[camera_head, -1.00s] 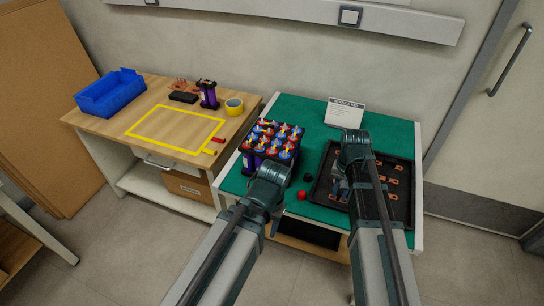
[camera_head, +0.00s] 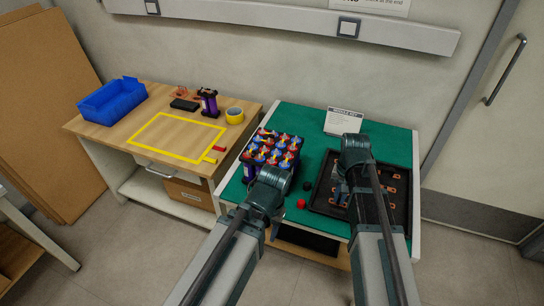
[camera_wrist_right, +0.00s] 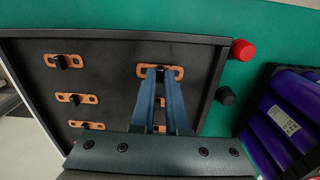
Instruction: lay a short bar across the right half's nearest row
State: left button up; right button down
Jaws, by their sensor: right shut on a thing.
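The cell block (camera_head: 272,148), purple cells with red and blue tops, stands on the green table left of the tray. Its nearest row is partly hidden by my left arm. My right gripper (camera_wrist_right: 161,74) is over the black tray (camera_head: 402,213), shut on a short copper bar (camera_wrist_right: 142,70) near the tray's edge. I cannot tell whether the bar is clear of the tray. Several other copper bars (camera_wrist_right: 76,98) lie in the tray with dark pieces at their middles. My left gripper (camera_head: 275,228) is in front of the cell block; its jaws are hidden.
A red cap (camera_wrist_right: 243,50) and a black cap (camera_wrist_right: 226,95) lie between tray and block. A white card (camera_head: 343,121) stands behind. The wooden table (camera_head: 150,105) at left holds a blue bin (camera_head: 110,103), a tape roll (camera_head: 234,110) and an empty yellow outline.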

jog(key=shift+r+p, duration=0.45)
jog(key=shift+r, duration=0.35)
jog(key=shift+f, duration=0.1)
jog(key=shift+w+a+r, duration=0.15)
jog(key=shift+a+r, duration=0.05)
jog(key=shift+r, duration=0.05)
jog(key=w+a+r+p, duration=0.2)
jog(key=a+r+p, duration=0.3)
jog(key=a, duration=0.1)
jog(key=w+a+r+p, duration=0.2)
jog(key=a+r+p, duration=0.2)
jog(key=a+p, duration=0.1)
jog(key=w+a+r+p, duration=0.2)
jog(key=a+r+p, duration=0.3)
jog(key=a, duration=0.3)
jog(key=shift+r, duration=0.35)
jog(key=shift+a+r, duration=0.2)
jog(key=shift+a, duration=0.25)
jog(key=shift+f+b, duration=1.9)
jog(key=shift+f, duration=0.2)
